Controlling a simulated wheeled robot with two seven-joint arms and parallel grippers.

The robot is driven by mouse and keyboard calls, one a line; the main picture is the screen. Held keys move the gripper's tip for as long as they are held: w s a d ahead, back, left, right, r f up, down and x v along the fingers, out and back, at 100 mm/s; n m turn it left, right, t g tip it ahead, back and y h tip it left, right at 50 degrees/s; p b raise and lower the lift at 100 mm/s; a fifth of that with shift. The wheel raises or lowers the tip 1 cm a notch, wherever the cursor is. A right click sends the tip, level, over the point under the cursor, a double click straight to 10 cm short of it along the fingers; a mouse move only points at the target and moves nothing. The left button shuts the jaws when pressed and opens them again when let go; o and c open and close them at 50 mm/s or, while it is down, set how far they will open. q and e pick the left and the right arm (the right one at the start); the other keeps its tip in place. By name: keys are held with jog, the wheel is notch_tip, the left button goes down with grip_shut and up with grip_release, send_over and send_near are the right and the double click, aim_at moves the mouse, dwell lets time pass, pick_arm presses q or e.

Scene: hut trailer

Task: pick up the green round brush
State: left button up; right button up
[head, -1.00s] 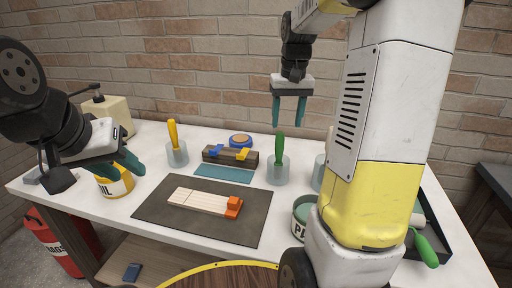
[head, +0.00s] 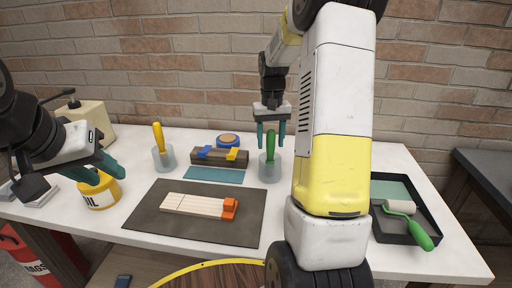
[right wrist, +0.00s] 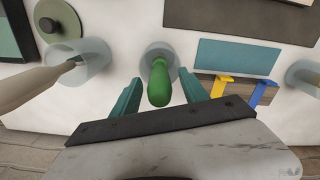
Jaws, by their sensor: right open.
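The green round brush (head: 270,146) stands handle-up in a translucent cup (head: 269,171) on the white table. In the right wrist view its green handle (right wrist: 159,84) rises from the cup towards the camera. My right gripper (head: 271,135) is open, pointing down, with its teal fingers on either side of the handle top. In the right wrist view the handle lies between the fingers, with a gap to each. My left gripper (head: 112,171) is at the left, above the yellow oil tin (head: 101,190); its jaw opening is unclear.
A cup with a yellow-handled tool (head: 159,144) stands to the left. A wooden block with blue and yellow clamps (head: 219,158) lies between. A dark mat (head: 194,219) lies in front. A paint tray (head: 407,190) holds a green-handled roller (head: 403,213). Another cup (right wrist: 77,61) stands nearby.

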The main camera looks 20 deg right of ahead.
jog(key=shift+f, duration=0.35)
grip_shut()
jog(key=shift+r, duration=0.1)
